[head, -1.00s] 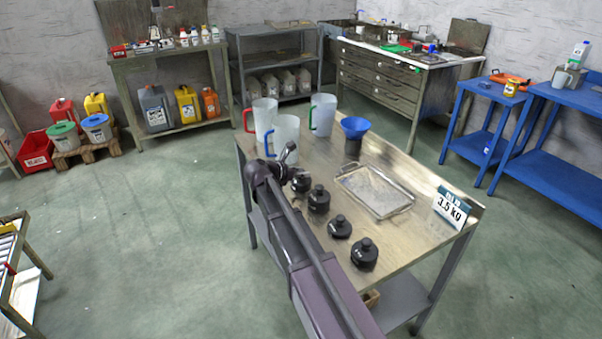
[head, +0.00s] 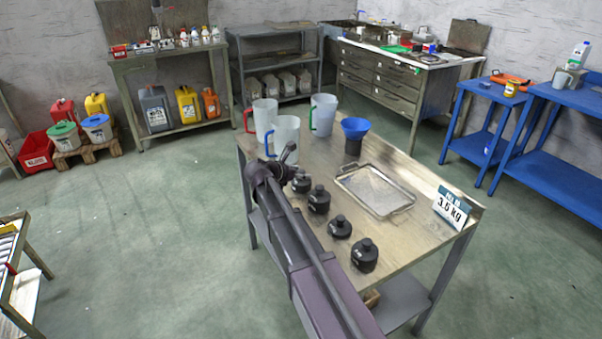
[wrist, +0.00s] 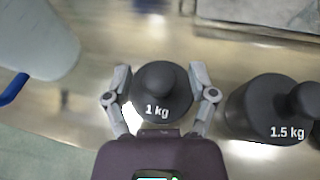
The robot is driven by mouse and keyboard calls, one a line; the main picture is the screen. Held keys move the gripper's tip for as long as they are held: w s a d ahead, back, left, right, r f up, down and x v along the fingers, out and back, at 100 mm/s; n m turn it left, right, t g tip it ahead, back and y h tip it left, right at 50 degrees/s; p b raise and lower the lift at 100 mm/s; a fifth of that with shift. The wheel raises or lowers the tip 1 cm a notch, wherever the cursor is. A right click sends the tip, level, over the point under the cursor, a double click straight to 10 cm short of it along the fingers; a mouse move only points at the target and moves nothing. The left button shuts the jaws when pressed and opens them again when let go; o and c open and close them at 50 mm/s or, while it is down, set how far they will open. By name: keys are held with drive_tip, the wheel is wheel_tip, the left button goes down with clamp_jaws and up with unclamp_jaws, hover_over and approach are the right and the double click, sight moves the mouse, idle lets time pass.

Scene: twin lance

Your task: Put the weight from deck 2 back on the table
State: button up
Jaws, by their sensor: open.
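A black knobbed weight marked 1 kg (wrist: 160,88) stands upright on the metal table (head: 415,246); in the head view it is the farthest weight (head: 301,183) in a row. My gripper (wrist: 160,76) is open, with one finger at each side of this weight. Whether the fingers touch it is unclear. A larger weight marked 1.5 kg (wrist: 268,108) stands to the right in the wrist view and also shows in the head view (head: 319,200). Two more black weights (head: 339,228) (head: 364,256) stand nearer. I cannot identify deck 2.
A jug with a blue handle (head: 285,134) stands close to my gripper, with two other jugs behind it. A blue funnel (head: 355,127), a metal tray (head: 376,190) and a 3.5 kg sign (head: 452,207) occupy the right side. Bare tabletop lies between the weights and the tray.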

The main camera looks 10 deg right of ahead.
drive_tip(key=p+v, duration=0.5)
drive_tip(key=v, duration=0.7)
idle(0.6)
